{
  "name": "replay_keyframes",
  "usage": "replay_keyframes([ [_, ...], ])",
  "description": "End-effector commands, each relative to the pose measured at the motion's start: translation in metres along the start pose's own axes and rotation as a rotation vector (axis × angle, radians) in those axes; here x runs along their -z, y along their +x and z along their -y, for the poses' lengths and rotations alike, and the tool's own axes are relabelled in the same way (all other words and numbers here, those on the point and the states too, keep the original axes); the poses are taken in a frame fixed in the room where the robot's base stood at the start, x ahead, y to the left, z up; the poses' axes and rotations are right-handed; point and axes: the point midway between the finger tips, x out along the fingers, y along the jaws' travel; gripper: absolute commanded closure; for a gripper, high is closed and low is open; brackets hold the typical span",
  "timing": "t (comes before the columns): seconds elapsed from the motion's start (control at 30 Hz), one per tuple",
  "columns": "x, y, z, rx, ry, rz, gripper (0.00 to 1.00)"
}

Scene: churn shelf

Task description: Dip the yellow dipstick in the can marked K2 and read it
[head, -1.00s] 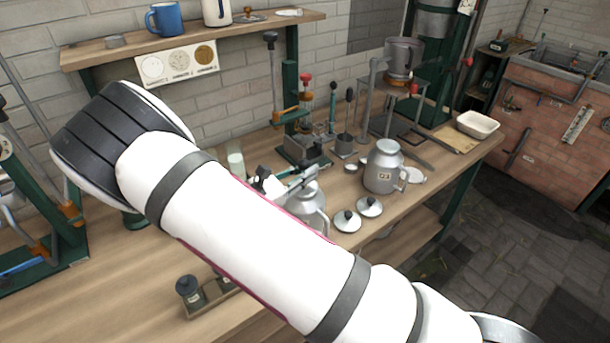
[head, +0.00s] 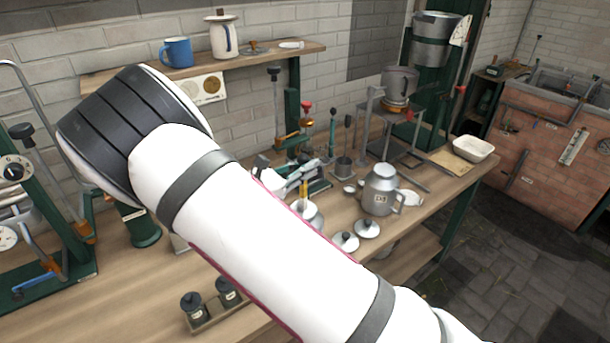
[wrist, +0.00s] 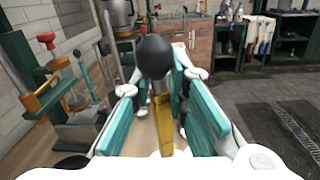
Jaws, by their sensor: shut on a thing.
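The yellow dipstick (wrist: 164,125), with a black ball knob (wrist: 154,55), stands between the teal pads of my gripper (wrist: 161,90) in the wrist view. My gripper is shut on it. In the head view a yellow length of the dipstick (head: 304,188) shows upright just above an open metal can (head: 314,216). My arm hides most of this can and its label. I cannot tell whether the stick's lower end is inside it. A second metal can (head: 381,194) stands to the right with a small label, too blurred to read surely.
Two lids (head: 345,241) lie in front of the cans. A small metal cup (head: 343,166) stands behind. A stand with a pot (head: 398,88) is at the back right, and a white tray (head: 473,148) is at the bench's far end. Two dark jars (head: 193,305) sit at the front.

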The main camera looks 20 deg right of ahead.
Motion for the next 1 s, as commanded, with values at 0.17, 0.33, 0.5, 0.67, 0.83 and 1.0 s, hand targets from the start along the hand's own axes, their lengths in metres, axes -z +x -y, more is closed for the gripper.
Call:
replay_keyframes([
  [0.17,-0.018,0.000,-0.001,0.001,0.001,0.001,1.00],
  [0.33,-0.033,0.000,-0.002,0.001,0.001,0.001,1.00],
  [0.5,-0.049,0.001,-0.004,0.000,0.003,0.001,1.00],
  [0.67,-0.063,0.001,-0.005,0.000,0.002,0.001,1.00],
  [0.83,-0.077,0.001,-0.007,0.000,0.002,0.000,1.00],
  [1.0,-0.086,0.001,-0.008,0.000,0.000,0.000,1.00],
])
